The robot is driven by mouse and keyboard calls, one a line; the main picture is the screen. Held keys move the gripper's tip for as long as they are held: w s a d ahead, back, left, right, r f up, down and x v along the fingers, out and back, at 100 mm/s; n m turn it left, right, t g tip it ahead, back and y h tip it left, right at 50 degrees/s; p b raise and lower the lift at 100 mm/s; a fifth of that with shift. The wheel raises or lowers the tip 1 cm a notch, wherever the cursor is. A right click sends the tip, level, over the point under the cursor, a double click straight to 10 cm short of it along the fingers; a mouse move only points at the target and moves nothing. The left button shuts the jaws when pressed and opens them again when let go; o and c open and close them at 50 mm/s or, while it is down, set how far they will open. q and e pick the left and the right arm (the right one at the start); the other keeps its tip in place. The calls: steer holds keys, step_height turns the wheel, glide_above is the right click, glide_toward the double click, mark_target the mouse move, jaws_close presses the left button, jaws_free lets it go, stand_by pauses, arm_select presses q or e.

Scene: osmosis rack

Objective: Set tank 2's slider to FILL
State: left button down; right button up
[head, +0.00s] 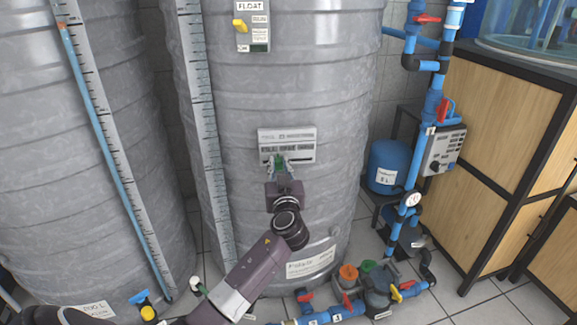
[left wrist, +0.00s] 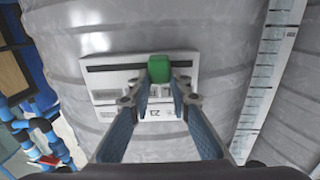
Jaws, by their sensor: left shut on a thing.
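The slider panel (head: 298,135) is a white plate with printed text on the front of the middle grey tank (head: 290,85). In the left wrist view the panel (left wrist: 100,92) appears upside down, with a dark slot and a green slider knob (left wrist: 160,67). The knob is away from both slot ends. My left gripper (head: 279,164) reaches up from below in front of the panel's lower edge. In the left wrist view its fingers (left wrist: 160,84) are shut on the green knob. The FILL lettering is too small to read. My right gripper is not in view.
A FLOAT panel with a yellow knob (head: 240,25) is higher on the same tank. Rulers (head: 205,110) run down both tanks. Blue pipes (head: 433,105) with red valves, a blue vessel (head: 390,165) and a wooden cabinet (head: 510,130) stand to the right. Valves and pipes line the floor.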

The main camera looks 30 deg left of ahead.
arm_select(q)
steer(key=shift+s+a+f, duration=0.1)
steer(key=shift+s+a, duration=0.8)
steer(key=shift+a, duration=0.15)
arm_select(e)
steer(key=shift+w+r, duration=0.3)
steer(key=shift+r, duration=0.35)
arm_select(q)
steer(key=c, duration=1.8)
jaws_free()
steer(key=shift+s+a, duration=0.1)
steer(key=shift+s, duration=0.05)
steer(key=shift+o, duration=0.2)
steer(key=shift+s+d, duration=0.2)
steer(key=shift+d, duration=0.1)
glide_toward(268, 158)
steer(key=v, duration=0.5)
steer(key=shift+s+d, duration=0.25)
steer(key=shift+s, duration=0.05)
